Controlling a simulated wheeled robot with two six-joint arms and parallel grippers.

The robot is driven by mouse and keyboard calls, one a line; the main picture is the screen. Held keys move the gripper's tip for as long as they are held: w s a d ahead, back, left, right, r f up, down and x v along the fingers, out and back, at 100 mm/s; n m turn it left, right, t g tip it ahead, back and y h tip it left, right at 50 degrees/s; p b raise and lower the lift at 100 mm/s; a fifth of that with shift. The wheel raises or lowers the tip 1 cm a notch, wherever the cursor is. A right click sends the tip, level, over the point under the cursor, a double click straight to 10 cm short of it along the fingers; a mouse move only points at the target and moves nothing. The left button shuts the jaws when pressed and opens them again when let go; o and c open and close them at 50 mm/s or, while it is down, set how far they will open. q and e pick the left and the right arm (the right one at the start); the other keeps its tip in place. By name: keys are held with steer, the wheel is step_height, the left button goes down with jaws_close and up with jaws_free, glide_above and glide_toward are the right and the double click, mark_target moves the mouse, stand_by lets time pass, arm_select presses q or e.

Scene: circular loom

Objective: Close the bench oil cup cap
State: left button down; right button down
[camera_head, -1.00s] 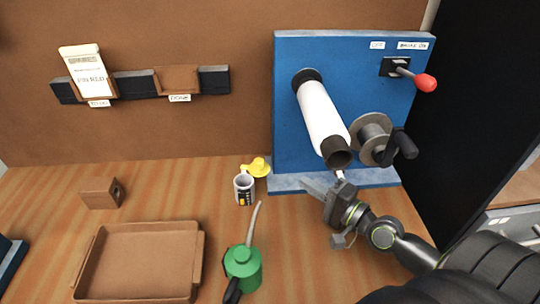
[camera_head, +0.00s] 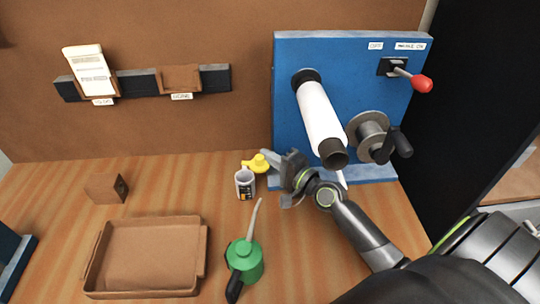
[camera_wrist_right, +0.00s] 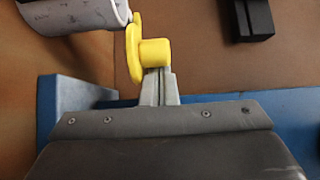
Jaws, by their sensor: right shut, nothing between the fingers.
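The bench oil cup (camera_head: 245,185) is a small light cup with a dark label, standing on the bench. Its yellow cap (camera_head: 257,163) is swung open at the back right of the cup. In the right wrist view the yellow cap (camera_wrist_right: 150,50) stands upright beside the cup (camera_wrist_right: 80,14), just beyond the fingertips. My right gripper (camera_head: 270,155) is shut and empty, its fingertips at the cap's right side; it also shows in the right wrist view (camera_wrist_right: 158,75). I cannot tell whether they touch the cap. My left gripper is not in view.
A green oil can (camera_head: 244,262) with a long spout stands in front of the cup. A brown tray (camera_head: 203,262) lies to the left. The blue panel (camera_head: 350,60) with a white roller (camera_head: 318,115) and crank (camera_head: 398,142) rises behind my right arm.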

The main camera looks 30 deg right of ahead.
mark_target(261, 163)
arm_select(q)
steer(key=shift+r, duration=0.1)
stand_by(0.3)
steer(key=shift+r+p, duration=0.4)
steer(key=shift+p, duration=0.1)
arm_select(e)
steer(key=shift+s+m+h, duration=0.2)
steer(key=shift+m+h, duration=0.1)
steer(key=shift+h, duration=0.1)
